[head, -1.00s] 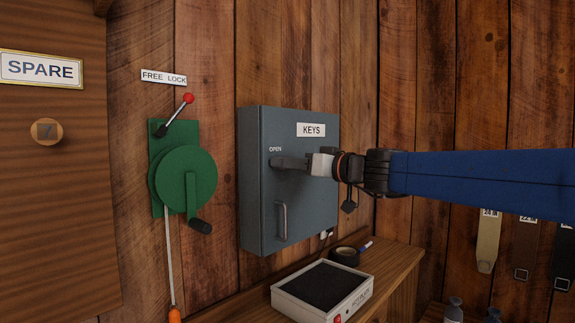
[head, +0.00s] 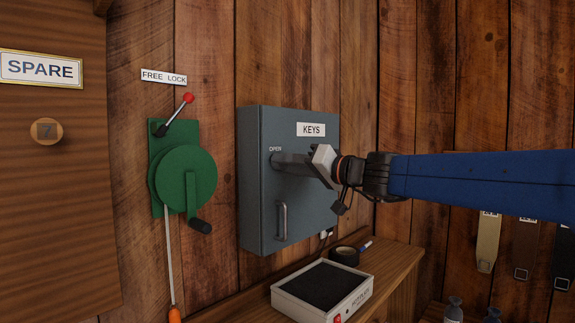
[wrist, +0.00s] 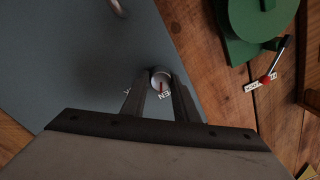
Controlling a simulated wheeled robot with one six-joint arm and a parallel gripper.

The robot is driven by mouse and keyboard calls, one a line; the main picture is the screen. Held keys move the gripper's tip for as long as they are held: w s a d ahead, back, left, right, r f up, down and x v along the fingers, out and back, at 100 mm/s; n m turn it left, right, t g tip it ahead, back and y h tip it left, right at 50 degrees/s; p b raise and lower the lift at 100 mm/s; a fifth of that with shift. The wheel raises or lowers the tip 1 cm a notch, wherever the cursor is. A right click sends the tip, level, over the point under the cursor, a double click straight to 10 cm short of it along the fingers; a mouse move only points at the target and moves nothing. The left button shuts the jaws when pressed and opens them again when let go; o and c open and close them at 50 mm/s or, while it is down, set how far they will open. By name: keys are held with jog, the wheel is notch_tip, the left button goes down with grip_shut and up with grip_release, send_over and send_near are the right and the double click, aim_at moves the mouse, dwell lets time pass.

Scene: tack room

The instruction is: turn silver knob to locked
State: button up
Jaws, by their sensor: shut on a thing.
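The grey key cabinet (head: 263,210) hangs on the plank wall, with a KEYS plate (head: 311,130) and an OPEN label (head: 275,149) on its door. My gripper (head: 273,162) reaches in from the right at the door, just under OPEN. In the wrist view, my gripper (wrist: 161,82) is shut on the round silver knob (wrist: 161,74), one finger on each side. A red mark on the knob points down in that view, towards partly hidden letters. The other label is mostly hidden by a finger. In the head view my gripper hides the knob.
A door handle (head: 281,222) sits below the knob. A green crank wheel (head: 186,178) with a red-tipped lever (head: 188,98) is on the wall to the left. A hotplate (head: 321,290) and a dark tape roll (head: 344,256) lie on the bench below.

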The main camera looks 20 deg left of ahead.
jog(key=m, duration=0.6)
jog(key=m+t, duration=0.1)
jog(key=m, duration=0.6)
jog(key=shift+f, duration=0.2)
jog(key=shift+m, duration=0.3)
jog(key=o, duration=1.1)
jog(key=shift+c, duration=0.2)
jog(key=v, duration=1.7)
jog(key=shift+s, duration=0.2)
jog(key=shift+d, duration=0.15)
